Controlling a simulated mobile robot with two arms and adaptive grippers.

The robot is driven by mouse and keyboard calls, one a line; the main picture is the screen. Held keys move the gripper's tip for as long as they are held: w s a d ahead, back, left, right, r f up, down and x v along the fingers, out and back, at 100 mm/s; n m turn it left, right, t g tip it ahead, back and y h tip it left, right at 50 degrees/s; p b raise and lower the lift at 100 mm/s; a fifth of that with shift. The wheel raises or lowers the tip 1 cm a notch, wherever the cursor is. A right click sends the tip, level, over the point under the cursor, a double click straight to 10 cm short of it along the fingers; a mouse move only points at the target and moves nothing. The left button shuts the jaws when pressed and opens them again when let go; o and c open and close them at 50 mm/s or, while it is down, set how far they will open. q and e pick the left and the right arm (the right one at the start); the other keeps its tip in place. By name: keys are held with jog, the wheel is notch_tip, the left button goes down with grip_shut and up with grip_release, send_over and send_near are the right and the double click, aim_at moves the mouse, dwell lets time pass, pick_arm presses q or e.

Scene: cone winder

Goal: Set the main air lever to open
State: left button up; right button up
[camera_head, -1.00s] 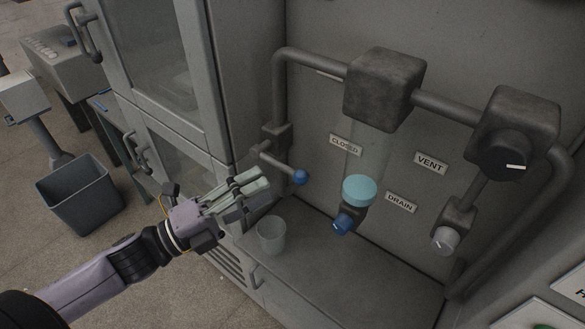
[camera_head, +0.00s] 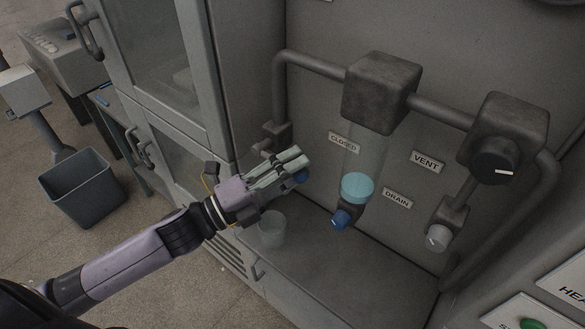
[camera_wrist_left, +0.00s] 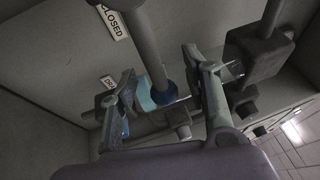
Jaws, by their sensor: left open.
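The main air lever is a grey rod with a blue ball knob (camera_head: 302,176) at its end, on the pipe at the left of the panel. My left gripper (camera_head: 298,161) is at the lever and hides most of the rod and part of the knob. In the left wrist view the rod comes down from the top and its blue knob (camera_wrist_left: 167,96) lies between the spread fingers of the left gripper (camera_wrist_left: 160,62). The fingers are open, and I cannot tell if either one touches the lever. A CLOSED label (camera_head: 343,142) is on the panel beside it. My right gripper is out of view.
A clear cup (camera_head: 272,230) stands on the ledge below my gripper. To the right are a bowl with a light blue float (camera_head: 357,187), a blue drain knob (camera_head: 342,218) and a black dial (camera_head: 493,160). A grey bin (camera_head: 82,190) stands on the floor at left.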

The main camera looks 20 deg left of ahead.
pick_arm(q)
jog(key=shift+c, duration=0.3)
grip_shut()
dwell(0.5)
